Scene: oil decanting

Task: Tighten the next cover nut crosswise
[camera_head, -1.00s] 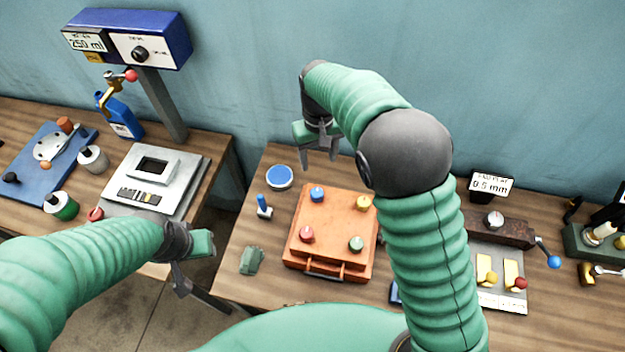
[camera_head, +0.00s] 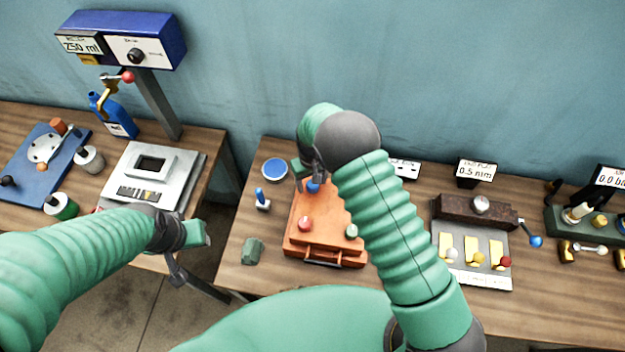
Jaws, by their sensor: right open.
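The orange cover (camera_head: 322,245) sits on the middle table. Its red nut (camera_head: 305,224) is at the front left and its green nut (camera_head: 351,231) at the front right. The blue nut (camera_head: 313,186) is at the back left, partly covered by my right gripper (camera_head: 308,178). That gripper is open above and beside the blue nut; I cannot tell whether it touches. The yellow nut is hidden behind my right arm. My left gripper (camera_head: 188,262) hangs over the gap between the tables, away from the cover; its jaw opening is unclear.
A blue-topped round tin (camera_head: 274,170), a small blue-handled item (camera_head: 262,200) and a green block (camera_head: 252,251) lie left of the cover. A torque fixture (camera_head: 475,245) with a 0.5 nm display (camera_head: 476,171) stands right. A grey scale (camera_head: 150,175) is on the left table.

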